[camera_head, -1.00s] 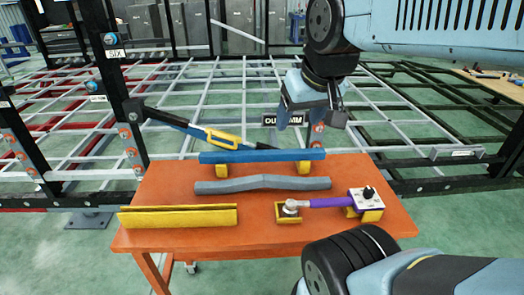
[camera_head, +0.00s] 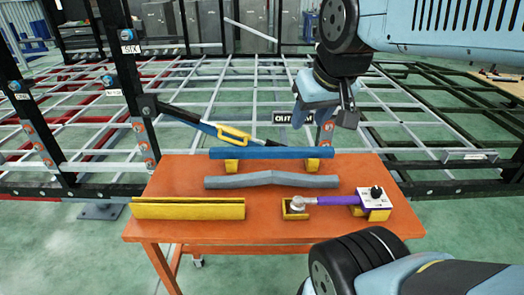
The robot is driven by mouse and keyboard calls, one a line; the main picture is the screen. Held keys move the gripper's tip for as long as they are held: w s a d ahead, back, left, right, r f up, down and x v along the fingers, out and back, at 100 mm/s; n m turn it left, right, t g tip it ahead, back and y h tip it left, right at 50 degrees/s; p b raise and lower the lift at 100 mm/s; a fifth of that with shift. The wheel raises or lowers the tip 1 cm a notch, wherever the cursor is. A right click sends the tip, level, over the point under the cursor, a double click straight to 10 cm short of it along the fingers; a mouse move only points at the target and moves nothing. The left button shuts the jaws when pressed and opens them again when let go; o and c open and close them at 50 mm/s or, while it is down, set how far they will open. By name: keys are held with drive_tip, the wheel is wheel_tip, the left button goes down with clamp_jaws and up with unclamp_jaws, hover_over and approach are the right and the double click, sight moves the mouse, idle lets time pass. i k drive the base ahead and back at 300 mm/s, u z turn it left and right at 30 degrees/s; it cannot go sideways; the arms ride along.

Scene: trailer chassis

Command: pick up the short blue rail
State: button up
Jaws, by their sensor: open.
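The short blue rail (camera_head: 268,153) lies level across two small yellow supports (camera_head: 232,166) near the far edge of the orange table (camera_head: 185,176). My gripper (camera_head: 300,118) hangs above and beyond the right half of the rail, apart from it. Its fingers point down to the left and it looks empty. The exact gap between the fingertips is hard to see.
A grey bent bar (camera_head: 270,180) lies in front of the rail. A yellow rail (camera_head: 188,208) lies at the front left. A purple-handled tool (camera_head: 338,200) rests on yellow holders at the right. The trailer frame (camera_head: 225,95) stands behind the table.

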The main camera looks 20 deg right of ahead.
sight(285, 152)
drive_tip(key=k, duration=0.45)
drive_tip(key=z, duration=0.45)
drive_tip(key=i, duration=0.15)
drive_tip(key=z, duration=2.6)
drive_tip(key=k, duration=0.25)
drive_tip(key=u, duration=0.3)
drive_tip(key=k, duration=1.05)
drive_tip(key=u, duration=0.8)
drive_tip(key=i, duration=1.45)
drive_tip(key=u, duration=0.45)
